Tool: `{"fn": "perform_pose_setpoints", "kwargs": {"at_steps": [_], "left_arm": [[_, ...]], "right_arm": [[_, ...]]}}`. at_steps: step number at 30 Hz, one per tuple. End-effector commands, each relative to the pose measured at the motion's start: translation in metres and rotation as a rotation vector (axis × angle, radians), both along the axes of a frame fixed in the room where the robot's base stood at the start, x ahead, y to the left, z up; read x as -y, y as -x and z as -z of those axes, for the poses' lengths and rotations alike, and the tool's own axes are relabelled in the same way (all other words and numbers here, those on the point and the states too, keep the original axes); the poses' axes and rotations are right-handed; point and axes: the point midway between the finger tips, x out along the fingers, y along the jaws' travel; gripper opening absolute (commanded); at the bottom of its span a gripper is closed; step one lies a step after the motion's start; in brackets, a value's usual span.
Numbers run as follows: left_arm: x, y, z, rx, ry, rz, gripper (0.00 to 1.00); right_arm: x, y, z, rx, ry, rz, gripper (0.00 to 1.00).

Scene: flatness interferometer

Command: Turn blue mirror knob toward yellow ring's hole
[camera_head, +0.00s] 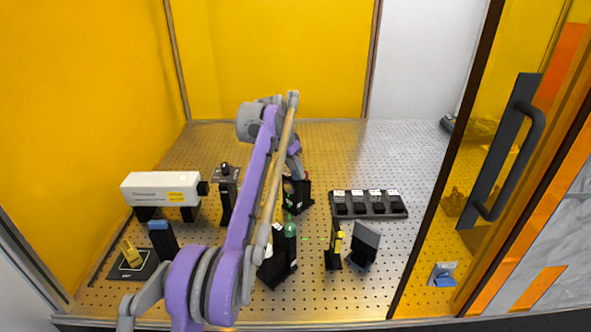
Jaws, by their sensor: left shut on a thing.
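My left arm crosses the middle of the view and bends down at the back. My left gripper (295,172) is small and partly hidden there, at the top of a black mirror mount (304,195). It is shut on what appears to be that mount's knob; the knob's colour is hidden. A blue-topped black mount (160,239) stands at the front left, apart from the gripper. A black stand with yellow parts (335,245), perhaps the yellow ring, stands at the front right of centre; its hole cannot be made out. My right gripper is out of view.
A white laser box (160,188) stands left. A green-topped black mount (290,240) is close right of my arm. A dark plate (364,246) stands beside the yellow stand. A black rack (369,205) lies behind. The perforated table is clear at the back right.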

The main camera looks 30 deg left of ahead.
Motion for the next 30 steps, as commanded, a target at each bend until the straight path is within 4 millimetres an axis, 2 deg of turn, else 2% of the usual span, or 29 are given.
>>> {"fn": "perform_pose_setpoints", "kwargs": {"at_steps": [11, 17, 30], "left_arm": [[0.000, 0.000, -0.001, 0.000, 0.001, 0.033, 0.00], [-0.001, -0.001, -0.004, -0.001, 0.002, 0.136, 0.00], [-0.003, -0.003, -0.005, 0.002, 0.000, 0.478, 0.00]], "right_arm": [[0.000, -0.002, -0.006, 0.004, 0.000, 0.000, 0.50], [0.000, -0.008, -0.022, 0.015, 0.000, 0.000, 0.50], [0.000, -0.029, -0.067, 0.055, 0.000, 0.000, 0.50]]}}
